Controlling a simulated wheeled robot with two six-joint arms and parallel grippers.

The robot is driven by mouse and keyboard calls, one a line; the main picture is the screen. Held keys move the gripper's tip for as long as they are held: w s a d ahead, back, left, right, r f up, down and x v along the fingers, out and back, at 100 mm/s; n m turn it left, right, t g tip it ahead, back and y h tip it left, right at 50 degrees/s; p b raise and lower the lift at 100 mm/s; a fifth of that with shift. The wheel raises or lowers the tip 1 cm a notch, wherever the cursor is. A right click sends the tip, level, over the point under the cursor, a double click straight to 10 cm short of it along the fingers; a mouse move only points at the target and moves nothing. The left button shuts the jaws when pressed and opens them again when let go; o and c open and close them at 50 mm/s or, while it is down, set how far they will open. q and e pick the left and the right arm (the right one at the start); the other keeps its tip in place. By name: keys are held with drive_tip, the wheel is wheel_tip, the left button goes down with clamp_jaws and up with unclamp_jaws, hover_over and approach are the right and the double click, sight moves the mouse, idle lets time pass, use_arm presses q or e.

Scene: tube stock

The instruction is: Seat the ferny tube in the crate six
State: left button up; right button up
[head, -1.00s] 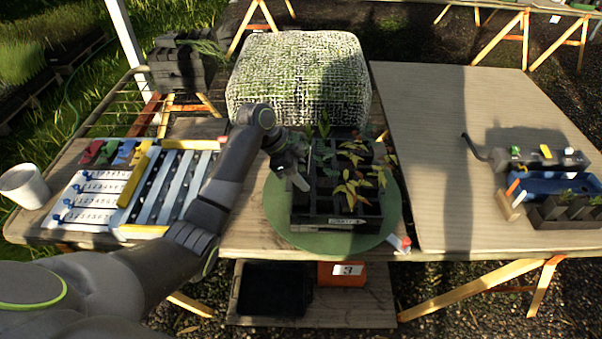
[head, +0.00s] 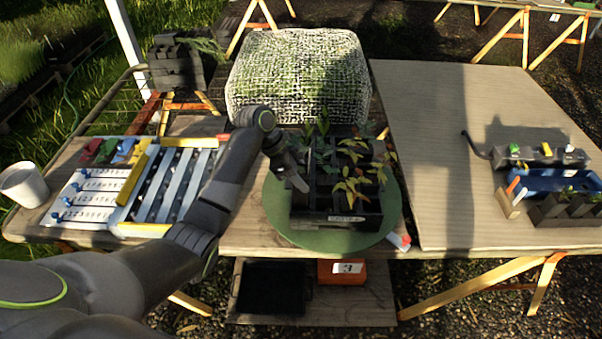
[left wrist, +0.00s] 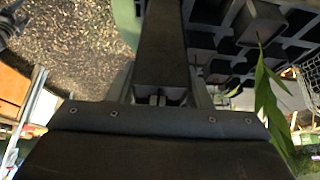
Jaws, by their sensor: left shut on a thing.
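The dark crate (head: 336,228) stands on a round green turntable (head: 290,235) at the middle of the table. It holds several dark tubes with leafy plants in its cells; some cells are empty. My left gripper (head: 300,184) is at the crate's left side. In the left wrist view it is shut on a dark tube (left wrist: 161,45), with crate cells (left wrist: 228,48) beyond at the right. The held tube's foliage is not clearly visible, so I cannot tell whether it is ferny. A long-leaved plant (left wrist: 266,92) hangs close by on the right. My right gripper is not in view.
A netted green block (head: 300,78) stands behind the crate. A numbered white board (head: 92,199) with coloured pieces and a white cup (head: 23,184) are at the left. A blue tray (head: 560,181) and dark pots (head: 566,210) sit at the right. The right table's middle (head: 425,150) is bare.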

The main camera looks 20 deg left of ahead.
sight(301, 198)
use_arm(q)
drive_tip(key=shift+f, duration=0.1)
idle(0.4)
drive_tip(key=shift+f+b, duration=0.3)
drive_tip(key=shift+f, duration=0.2)
drive_tip(key=shift+f+b, duration=2.25)
drive_tip(key=shift+f, duration=1.75)
drive_tip(key=shift+s, duration=0.15)
